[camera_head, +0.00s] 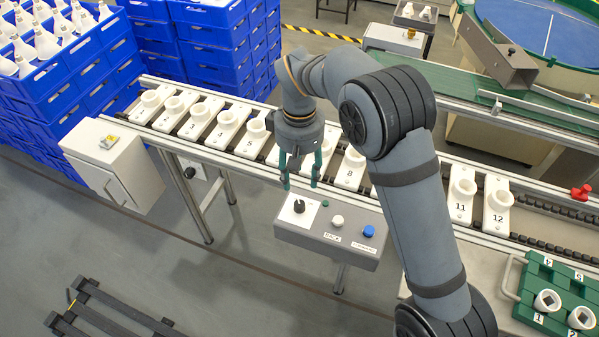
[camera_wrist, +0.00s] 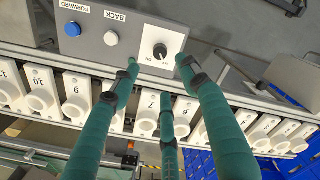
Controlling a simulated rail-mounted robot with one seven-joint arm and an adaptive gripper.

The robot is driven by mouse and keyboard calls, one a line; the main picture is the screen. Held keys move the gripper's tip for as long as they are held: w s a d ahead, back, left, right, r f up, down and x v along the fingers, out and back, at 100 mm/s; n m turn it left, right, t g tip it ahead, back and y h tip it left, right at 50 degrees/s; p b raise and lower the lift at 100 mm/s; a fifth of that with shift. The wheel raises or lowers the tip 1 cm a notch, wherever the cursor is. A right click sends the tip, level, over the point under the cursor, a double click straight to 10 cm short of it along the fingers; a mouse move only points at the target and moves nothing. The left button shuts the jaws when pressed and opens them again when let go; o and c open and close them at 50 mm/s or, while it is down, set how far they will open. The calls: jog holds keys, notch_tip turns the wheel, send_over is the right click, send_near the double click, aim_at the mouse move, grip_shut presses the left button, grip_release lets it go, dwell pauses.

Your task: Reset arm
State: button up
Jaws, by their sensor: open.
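My gripper (camera_head: 300,184) is open and empty, its green fingers pointing down in front of the conveyor, above the rear edge of the control box (camera_head: 290,236). The wrist view also shows the gripper (camera_wrist: 160,72), with several fingers spread apart and nothing between them. The box carries a black knob (camera_head: 299,206), a small green button (camera_head: 325,203), a white button (camera_head: 337,221) labelled BACK and a blue button (camera_head: 369,231) labelled FORWARD in the wrist view. My arm reaches across the conveyor from the lower right and hides part of it.
Numbered white socket holders (camera_head: 464,187) line the conveyor (camera_head: 225,158). A green tray (camera_head: 545,270) with white round parts is at lower right. Blue crates (camera_head: 110,68) with bulbs stand upper left, a grey cabinet (camera_head: 133,177) at left. A dark pallet (camera_head: 110,318) lies on otherwise open floor.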

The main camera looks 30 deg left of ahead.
aim_at(300, 204)
notch_tip(300, 204, down, 12)
jog(key=shift+f, duration=0.1)
dwell(0.7)
